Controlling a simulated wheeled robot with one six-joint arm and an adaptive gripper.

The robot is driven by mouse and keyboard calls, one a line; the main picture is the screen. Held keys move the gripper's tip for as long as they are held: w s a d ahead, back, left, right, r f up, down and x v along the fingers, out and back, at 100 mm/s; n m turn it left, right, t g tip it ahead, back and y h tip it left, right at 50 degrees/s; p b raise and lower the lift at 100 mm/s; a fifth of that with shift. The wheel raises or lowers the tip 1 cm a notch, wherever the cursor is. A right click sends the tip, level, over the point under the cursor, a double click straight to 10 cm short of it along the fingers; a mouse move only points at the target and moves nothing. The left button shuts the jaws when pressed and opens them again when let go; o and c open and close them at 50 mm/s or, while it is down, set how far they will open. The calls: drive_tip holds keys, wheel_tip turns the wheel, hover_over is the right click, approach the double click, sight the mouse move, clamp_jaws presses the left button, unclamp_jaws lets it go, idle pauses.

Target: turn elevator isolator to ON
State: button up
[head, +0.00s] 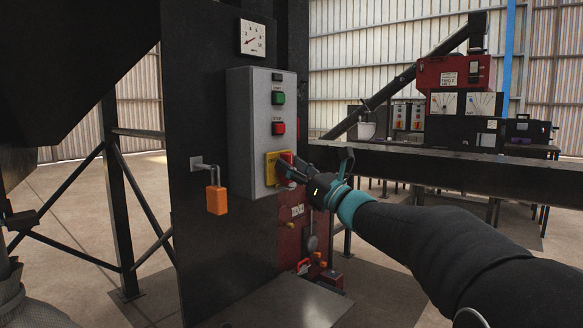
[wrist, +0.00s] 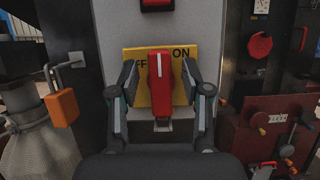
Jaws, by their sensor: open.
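The elevator isolator is a red handle (wrist: 159,88) on a yellow plate (wrist: 136,93). In the wrist view the handle is upright, its white line at the top between OFF on the left and ON on the right; it hides part of the lettering. My gripper (wrist: 161,78) is open, with one finger on each side of the handle. Contact cannot be told. In the head view the yellow plate (head: 271,170) is low on the grey control box (head: 240,130), and my gripper (head: 316,170) is at it, partly hiding the red handle (head: 287,157).
Above the isolator are a red button (head: 279,128) and a green button (head: 278,98). An orange padlock (head: 216,200) hangs left of the box. A red machine (head: 290,240) stands below right. A long dark trough (head: 450,172) runs behind my arm.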

drive_tip(key=v, duration=1.1)
drive_tip(key=shift+s+d+f, duration=0.2)
drive_tip(key=shift+s, duration=0.05)
